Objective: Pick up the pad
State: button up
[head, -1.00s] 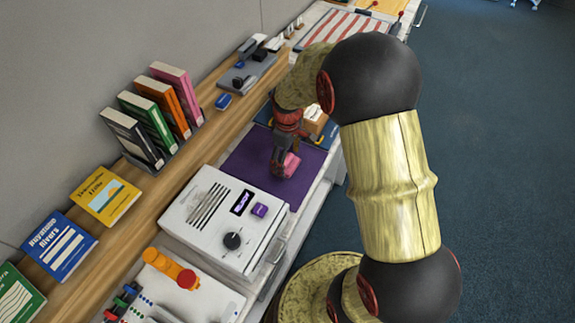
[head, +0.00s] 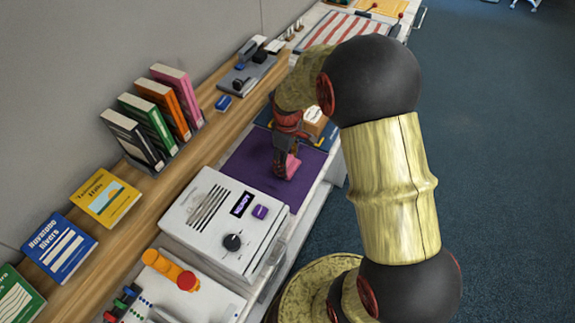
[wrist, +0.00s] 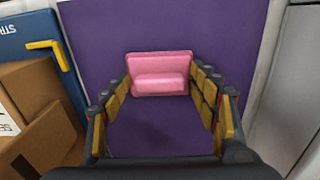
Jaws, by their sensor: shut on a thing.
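The pad is a small pink block with a raised ridge (wrist: 160,76), over the purple mat (wrist: 180,22) in the wrist view. In the head view the pad (head: 290,166) shows at the tip of my gripper (head: 284,168). My gripper (wrist: 161,86) is shut on the pad, with a finger at each side of it. Whether the pad touches the mat or hangs just above it I cannot tell.
A white machine with a dial (head: 222,228) stands in front of the mat. A cardboard box (wrist: 40,118) lies on a blue mat (wrist: 38,38) beside it. Books (head: 135,138) line the wooden shelf (head: 185,150). Blue floor lies right of the bench.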

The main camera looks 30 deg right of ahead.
jog(key=shift+r, duration=0.55)
notch_tip(320, 180, up, 2)
jog(key=shift+r+p, duration=0.1)
jog(key=shift+p, duration=0.4)
jog(key=s+r+p, duration=0.2)
jog(key=s+r, duration=0.3)
jog(key=s, duration=0.2)
jog(key=s+d+r+p, duration=0.1)
jog(key=s+r+p, duration=0.1)
jog(key=s+r, duration=0.2)
jog(key=shift+s+r, duration=0.35)
jog(key=shift+s, duration=1.15)
